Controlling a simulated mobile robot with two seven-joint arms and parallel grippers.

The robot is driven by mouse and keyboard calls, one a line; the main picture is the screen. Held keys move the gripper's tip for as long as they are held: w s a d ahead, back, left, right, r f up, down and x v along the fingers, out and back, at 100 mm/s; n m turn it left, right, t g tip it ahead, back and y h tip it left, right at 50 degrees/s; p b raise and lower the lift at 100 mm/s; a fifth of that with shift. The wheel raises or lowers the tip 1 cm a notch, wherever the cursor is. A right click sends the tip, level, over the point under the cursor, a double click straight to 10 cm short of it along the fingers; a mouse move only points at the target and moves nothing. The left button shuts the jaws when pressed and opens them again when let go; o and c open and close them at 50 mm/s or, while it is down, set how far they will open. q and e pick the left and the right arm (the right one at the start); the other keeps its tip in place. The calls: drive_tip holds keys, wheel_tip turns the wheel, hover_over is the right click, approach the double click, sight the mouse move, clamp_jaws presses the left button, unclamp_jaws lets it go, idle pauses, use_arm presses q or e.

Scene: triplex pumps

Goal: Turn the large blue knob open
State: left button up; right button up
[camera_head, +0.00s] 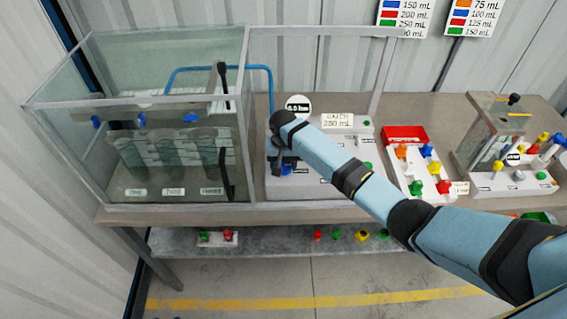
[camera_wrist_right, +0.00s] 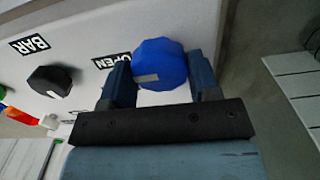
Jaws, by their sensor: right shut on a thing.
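The large blue knob (camera_wrist_right: 160,62) sits on a white panel (camera_wrist_right: 95,20) in the right wrist view, with a pale mark on its face. An "OPEN" label (camera_wrist_right: 111,60) is beside it on the left. My right gripper (camera_wrist_right: 160,75) has one finger on each side of the knob and is shut on it. In the head view the right gripper (camera_head: 284,162) is at the front of the white unit, and a bit of the blue knob (camera_head: 286,170) shows by it; my arm hides the rest. My left gripper is not in view.
A black knob (camera_wrist_right: 50,80) and a "BAR" label (camera_wrist_right: 29,45) are left of the blue knob. A glass tank (camera_head: 80,160) stands left of the white unit. A red-backed tray (camera_head: 404,133) with coloured pieces and another rig (camera_head: 490,135) stand to the right.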

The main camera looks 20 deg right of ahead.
sight(283, 164)
drive_tip(key=o, duration=0.9)
wheel_tip(283, 164, up, 14)
drive_tip(key=shift+b, duration=1)
